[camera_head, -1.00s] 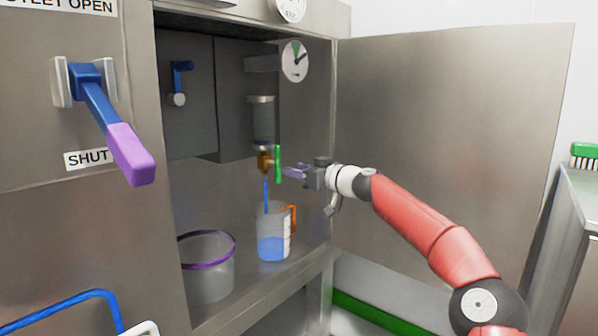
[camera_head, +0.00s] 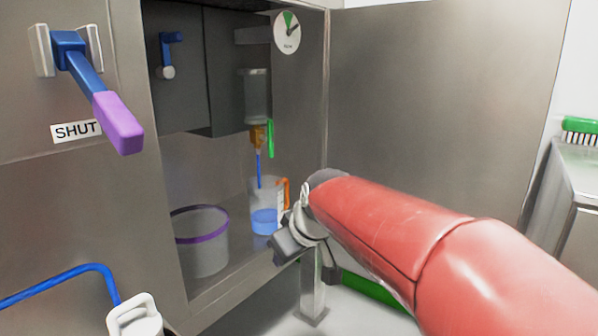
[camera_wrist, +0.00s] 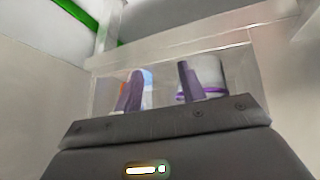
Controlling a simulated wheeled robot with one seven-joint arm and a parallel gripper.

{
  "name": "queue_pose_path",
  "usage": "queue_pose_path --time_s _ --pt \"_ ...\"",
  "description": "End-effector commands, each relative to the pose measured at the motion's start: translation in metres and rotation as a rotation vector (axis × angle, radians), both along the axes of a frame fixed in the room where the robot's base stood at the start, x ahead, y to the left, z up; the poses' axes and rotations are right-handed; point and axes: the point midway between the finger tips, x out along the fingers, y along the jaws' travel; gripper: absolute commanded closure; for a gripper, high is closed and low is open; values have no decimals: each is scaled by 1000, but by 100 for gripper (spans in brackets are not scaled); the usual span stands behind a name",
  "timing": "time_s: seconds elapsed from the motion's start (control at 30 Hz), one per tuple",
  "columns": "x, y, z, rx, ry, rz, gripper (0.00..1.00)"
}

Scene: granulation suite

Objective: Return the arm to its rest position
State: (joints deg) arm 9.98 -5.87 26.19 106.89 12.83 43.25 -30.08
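My red arm reaches in from the right in the head view. My gripper (camera_head: 285,246) is low in front of the open cabinet, its fingers hidden there. In the wrist view its two purple fingers (camera_wrist: 160,84) stand apart with nothing between them. A clear jug (camera_head: 266,212) with an orange handle stands on the cabinet floor, behind and apart from my gripper, with blue liquid in it. A blue stream runs into it from a brass valve (camera_head: 258,138), whose green lever (camera_head: 271,139) hangs upright.
A clear bucket (camera_head: 203,254) with a purple rim stands left of the jug. A large steel door (camera_head: 440,110) stands open at the right. A blue lever with a purple grip (camera_head: 118,122) juts out at left, above a blue hose (camera_head: 70,273). A bench (camera_head: 580,180) holds a green brush.

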Motion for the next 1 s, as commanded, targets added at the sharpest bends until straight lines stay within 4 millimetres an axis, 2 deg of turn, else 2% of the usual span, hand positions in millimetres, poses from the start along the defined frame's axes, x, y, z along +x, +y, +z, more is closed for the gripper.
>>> queue_pose_path --time_s 0.03,0.2,0.4,0.6,0.7,1.0 --pt "-26 -21 -3 -24 13 -69 60" --pt "-102 -89 -23 -32 66 -318 60" --pt "-171 -138 -51 17 117 -521 60" --pt "-225 -168 -84 88 164 -668 60" --pt "-224 -168 -54 87 168 -674 60" --pt "-223 -168 17 87 167 -670 60"
